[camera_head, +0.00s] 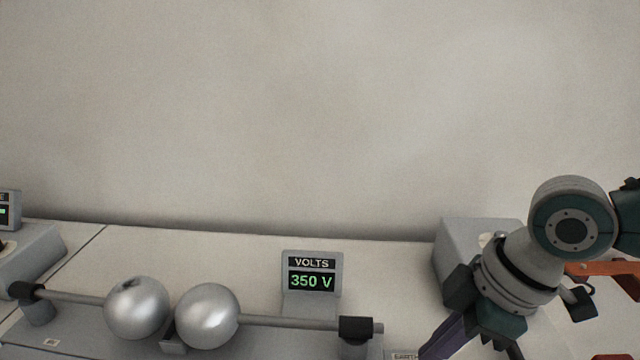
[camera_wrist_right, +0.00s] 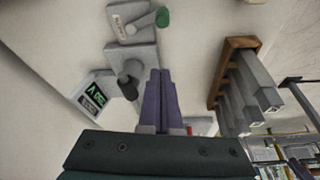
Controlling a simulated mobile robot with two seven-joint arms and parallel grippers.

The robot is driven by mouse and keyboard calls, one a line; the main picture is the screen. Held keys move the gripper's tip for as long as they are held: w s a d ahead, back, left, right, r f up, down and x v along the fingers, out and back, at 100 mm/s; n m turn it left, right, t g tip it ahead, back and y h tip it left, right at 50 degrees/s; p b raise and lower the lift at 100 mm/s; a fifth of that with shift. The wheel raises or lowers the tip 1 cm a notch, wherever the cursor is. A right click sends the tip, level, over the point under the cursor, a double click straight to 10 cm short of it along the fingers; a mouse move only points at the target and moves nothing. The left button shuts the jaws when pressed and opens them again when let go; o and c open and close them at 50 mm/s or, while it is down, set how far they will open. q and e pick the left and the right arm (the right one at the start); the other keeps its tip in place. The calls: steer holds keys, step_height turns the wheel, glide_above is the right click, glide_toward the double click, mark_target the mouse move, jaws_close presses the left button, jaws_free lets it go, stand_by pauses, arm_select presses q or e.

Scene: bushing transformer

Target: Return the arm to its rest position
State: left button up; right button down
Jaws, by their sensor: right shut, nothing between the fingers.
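My right arm (camera_head: 530,255) comes in from the right side of the head view. Its gripper (camera_head: 443,341) points down and left over the front of the bench, with its fingertips near the bottom edge. In the right wrist view, the two purple fingers (camera_wrist_right: 160,78) are together with nothing between them. They appear apart from the equipment behind, though the exact gap cannot be told. My left gripper is not in view.
Two silver spheres (camera_head: 137,308) (camera_head: 207,315) sit on rods at the front left. A VOLTS display (camera_head: 312,280) reads 350 V. A grey box (camera_head: 462,237) stands behind my right arm. The wrist view shows a wooden rack (camera_wrist_right: 228,65) with grey bars. The bench's back middle is clear.

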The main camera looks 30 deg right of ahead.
steer(key=shift+s+r, duration=0.1)
steer(key=shift+r, duration=0.15)
stand_by(0.3)
steer(key=s+a+r+m, duration=0.15)
steer(key=s+a, duration=0.35)
steer(key=a, duration=0.5)
steer(key=s+r+m+h+p, duration=0.1)
steer(key=s+r+m+p, duration=0.1)
steer(key=r+p, duration=1.2)
steer(key=s+r+m+h+p, duration=0.1)
steer(key=r+m+p, duration=0.1)
steer(key=r+p, duration=1.2)
step_height(320, 180, up, 5)
steer(key=shift+s+d+r+m+t+p, duration=0.15)
steer(key=shift+s+d+m+t+p, duration=0.2)
steer(key=shift+s+d+t+p, duration=0.1)
